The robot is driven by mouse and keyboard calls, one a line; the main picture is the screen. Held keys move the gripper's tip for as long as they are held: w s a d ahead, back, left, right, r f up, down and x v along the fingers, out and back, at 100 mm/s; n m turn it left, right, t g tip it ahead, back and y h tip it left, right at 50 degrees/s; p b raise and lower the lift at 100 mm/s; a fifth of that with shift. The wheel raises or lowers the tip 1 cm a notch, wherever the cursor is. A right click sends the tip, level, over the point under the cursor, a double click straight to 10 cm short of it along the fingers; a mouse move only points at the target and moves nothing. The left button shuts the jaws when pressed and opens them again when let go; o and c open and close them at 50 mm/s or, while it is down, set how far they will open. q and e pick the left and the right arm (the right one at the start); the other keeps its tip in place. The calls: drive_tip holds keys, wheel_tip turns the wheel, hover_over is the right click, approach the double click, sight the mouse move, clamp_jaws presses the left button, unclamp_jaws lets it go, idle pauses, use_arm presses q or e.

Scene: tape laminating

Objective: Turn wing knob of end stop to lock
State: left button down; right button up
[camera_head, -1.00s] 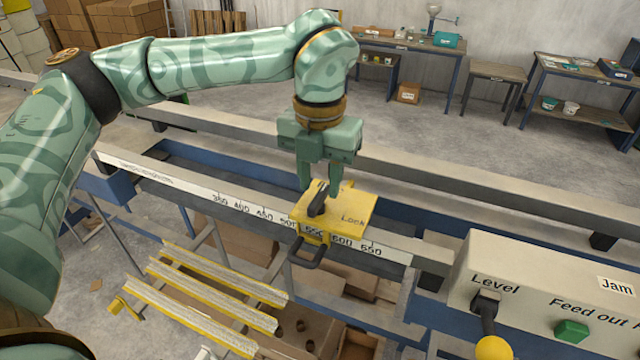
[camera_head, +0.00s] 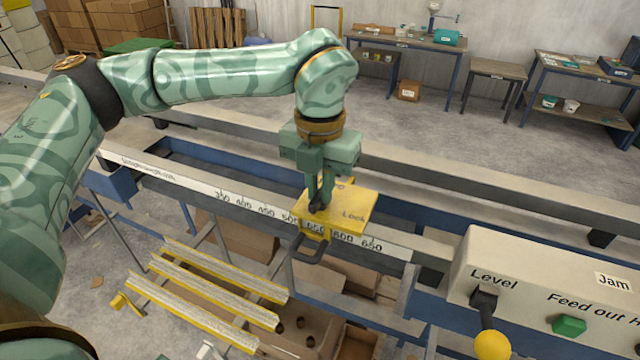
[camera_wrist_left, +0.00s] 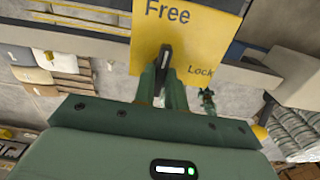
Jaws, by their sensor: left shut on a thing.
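The end stop is a yellow block (camera_head: 350,208) on the scaled rail, with "Lock" printed on its right part. In the left wrist view the yellow plate (camera_wrist_left: 200,28) reads "Free" at the top and "Lock" at the lower right. The black wing knob (camera_head: 317,203) stands on the plate. It also shows in the left wrist view (camera_wrist_left: 164,58), where it points up toward "Free". My left gripper (camera_head: 320,190) comes down from above and is shut on the wing knob, its fingers hiding part of it. My right gripper is not in view.
The number scale (camera_head: 255,208) runs along the rail, and a black handle (camera_head: 308,252) hangs at the block's front. A control box (camera_head: 535,290) with a yellow-balled lever (camera_head: 492,344) stands at right. Yellow-edged bars (camera_head: 205,290) lie at front left.

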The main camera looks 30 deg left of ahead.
use_arm(q)
drive_tip(key=m, duration=0.4)
drive_tip(key=shift+r+p, duration=0.1)
drive_tip(key=shift+p, duration=0.3)
drive_tip(key=m+p, duration=0.1)
drive_tip(key=m, duration=0.3)
drive_tip(key=shift+m, duration=0.4)
drive_tip(key=m+p, duration=0.1)
drive_tip(key=m, duration=0.3)
drive_tip(key=m+p, duration=0.1)
drive_tip(key=m, duration=0.3)
drive_tip(key=shift+w+m, duration=0.1)
drive_tip(key=shift+m, duration=0.2)
drive_tip(key=shift+m+p, duration=0.3)
drive_tip(key=c, duration=1.4)
unclamp_jaws()
drive_tip(key=shift+c, duration=0.2)
